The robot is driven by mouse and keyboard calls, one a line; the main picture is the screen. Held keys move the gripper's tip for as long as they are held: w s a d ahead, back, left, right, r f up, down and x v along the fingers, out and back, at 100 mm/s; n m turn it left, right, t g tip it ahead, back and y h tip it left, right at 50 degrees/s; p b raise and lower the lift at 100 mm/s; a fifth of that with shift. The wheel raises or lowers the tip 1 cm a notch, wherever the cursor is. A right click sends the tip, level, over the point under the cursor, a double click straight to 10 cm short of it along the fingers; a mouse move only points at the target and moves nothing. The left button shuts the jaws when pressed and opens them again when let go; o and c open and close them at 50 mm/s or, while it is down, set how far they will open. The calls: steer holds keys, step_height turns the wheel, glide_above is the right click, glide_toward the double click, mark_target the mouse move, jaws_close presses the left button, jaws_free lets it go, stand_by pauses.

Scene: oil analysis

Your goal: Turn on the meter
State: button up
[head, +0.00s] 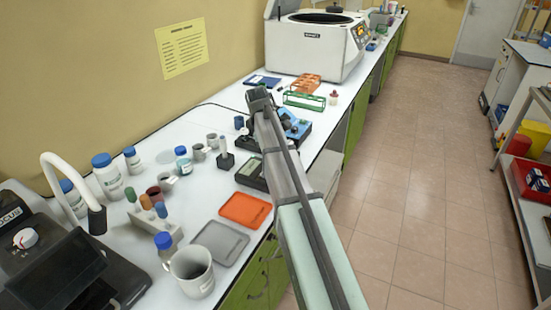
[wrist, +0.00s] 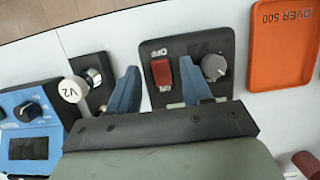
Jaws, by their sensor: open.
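The meter (head: 250,174) is a dark box with a pale screen, on the white bench beside the orange tray. My arm partly covers it in the head view. In the wrist view the meter's dark panel (wrist: 216,46) has a red rocker switch (wrist: 162,73) with small labels at its two ends, and a grey round knob (wrist: 214,67) beside it. Which way the rocker is set is unclear. My gripper (wrist: 159,66) is open and empty, its blue fingers apart, one on each side of the switch in the picture. Contact with the panel cannot be told.
The orange tray (wrist: 282,45) lies right of the meter in the wrist view. A blue device (wrist: 36,124) with a dark screen is further left. A white mug (head: 192,273) and several bottles crowd the near bench.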

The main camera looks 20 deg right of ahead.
steer(key=r, duration=0.1)
steer(key=w+a+r, duration=0.1)
steer(key=w+r, duration=0.1)
steer(key=shift+a+r, duration=0.35)
steer(key=w+a, duration=0.7)
steer(key=shift+a, duration=0.25)
steer(key=shift+w+f, duration=0.1)
